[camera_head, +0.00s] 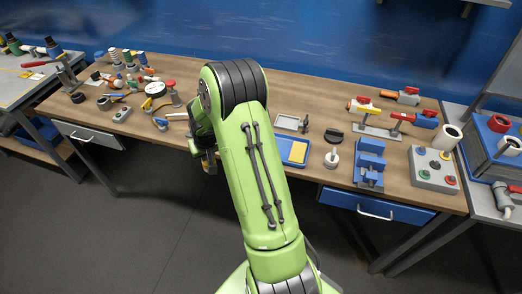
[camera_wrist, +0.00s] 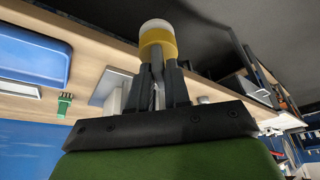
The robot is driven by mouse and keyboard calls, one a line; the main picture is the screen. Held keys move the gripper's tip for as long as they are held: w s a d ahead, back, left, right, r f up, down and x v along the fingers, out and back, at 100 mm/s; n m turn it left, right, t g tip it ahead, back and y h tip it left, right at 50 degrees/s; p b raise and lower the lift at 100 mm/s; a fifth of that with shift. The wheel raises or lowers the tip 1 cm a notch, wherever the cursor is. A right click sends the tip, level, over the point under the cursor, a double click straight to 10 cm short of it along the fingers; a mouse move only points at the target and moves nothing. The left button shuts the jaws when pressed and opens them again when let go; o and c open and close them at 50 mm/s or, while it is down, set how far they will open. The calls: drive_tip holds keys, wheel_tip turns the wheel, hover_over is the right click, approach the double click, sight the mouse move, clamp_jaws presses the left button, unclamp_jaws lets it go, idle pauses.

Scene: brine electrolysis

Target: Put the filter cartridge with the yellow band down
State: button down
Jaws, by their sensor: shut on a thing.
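The filter cartridge with the yellow band (camera_wrist: 158,42) is in my gripper. In the wrist view its white end and yellow band stick out beyond the dark fingertips. My gripper (camera_wrist: 160,84) is shut on it. The rest of the cartridge is hidden between the fingers. In the head view my gripper (camera_head: 208,160) is in front of the wooden workbench's (camera_head: 318,103) front edge, left of my green arm. The arm hides part of it, and I cannot make out the cartridge there.
A blue tray with a yellow pad (camera_head: 298,152), a blue vise (camera_head: 370,160) and a button box (camera_head: 433,170) stand on the bench's right half. A white roll (camera_head: 446,137) is at its right end. Gauges and small fittings crowd its left half. The floor (camera_head: 160,220) in front is clear.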

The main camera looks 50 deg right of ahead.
drive_tip(key=s+d+r+m+h+b, duration=0.15)
drive_tip(key=s+d+r, duration=0.3)
drive_tip(key=d, duration=0.65)
drive_tip(key=s+d+r+m+b, duration=0.3)
drive_tip(key=s+d+r, duration=0.15)
drive_tip(key=d, duration=0.55)
drive_tip(key=shift+g, duration=0.3)
drive_tip(key=f, duration=0.3)
drive_tip(key=f+b, duration=0.1)
drive_tip(key=f, duration=0.2)
drive_tip(key=f+b, duration=0.1)
drive_tip(key=f, duration=0.3)
drive_tip(key=shift+s+d, duration=0.15)
drive_tip(key=shift+d, duration=0.1)
drive_tip(key=shift+r, duration=0.1)
